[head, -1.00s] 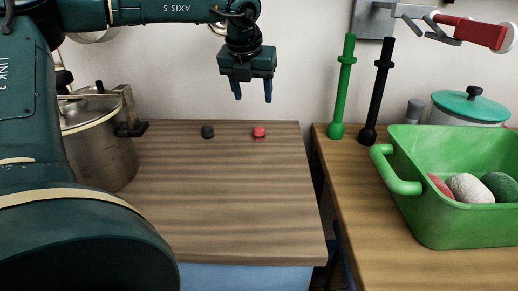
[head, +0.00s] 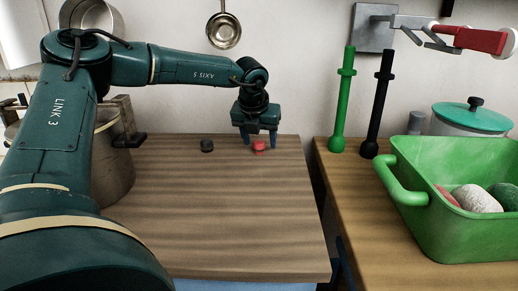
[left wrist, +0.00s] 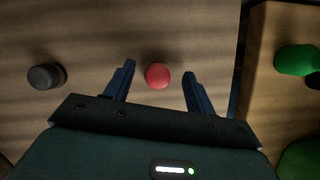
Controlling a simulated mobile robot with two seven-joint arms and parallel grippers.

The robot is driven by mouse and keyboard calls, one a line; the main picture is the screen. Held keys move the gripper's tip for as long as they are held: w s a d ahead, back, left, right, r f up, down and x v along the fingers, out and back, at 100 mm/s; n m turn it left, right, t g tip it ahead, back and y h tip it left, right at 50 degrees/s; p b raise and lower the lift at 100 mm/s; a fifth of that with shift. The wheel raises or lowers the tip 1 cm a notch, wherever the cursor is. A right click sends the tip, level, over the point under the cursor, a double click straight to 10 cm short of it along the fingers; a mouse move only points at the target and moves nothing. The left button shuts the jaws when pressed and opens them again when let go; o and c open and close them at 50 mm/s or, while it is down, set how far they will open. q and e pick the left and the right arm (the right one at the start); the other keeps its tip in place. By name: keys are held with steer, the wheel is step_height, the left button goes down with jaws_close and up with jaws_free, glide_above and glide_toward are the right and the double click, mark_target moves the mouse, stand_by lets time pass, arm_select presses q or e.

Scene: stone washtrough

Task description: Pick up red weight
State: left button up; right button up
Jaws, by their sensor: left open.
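The red weight (head: 259,147) is a small round knob-like piece on the wooden counter, near its back right part. My left gripper (head: 260,140) is just above it, pointing down, with its fingers apart. In the left wrist view the red weight (left wrist: 158,76) lies in the gap between the two open fingertips (left wrist: 158,82), apart from both fingers. Whether the fingertips are down to its height is hard to tell. A similar black weight (head: 207,145) stands to the left, outside the fingers. My right gripper is not in view.
A metal pot (head: 112,165) stands on the left of the counter. To the right, across a gap, another counter holds a green basin (head: 455,232) with several round items, and green (head: 341,105) and black (head: 377,108) upright rods. The front of the wooden counter is clear.

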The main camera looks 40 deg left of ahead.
arm_select(q)
steer(key=shift+w+a+f, duration=0.15)
steer(key=shift+w+f, duration=0.05)
steer(key=shift+f, duration=0.35)
steer(key=shift+c, duration=0.5)
steer(key=c, duration=0.9)
steer(key=shift+c, duration=0.2)
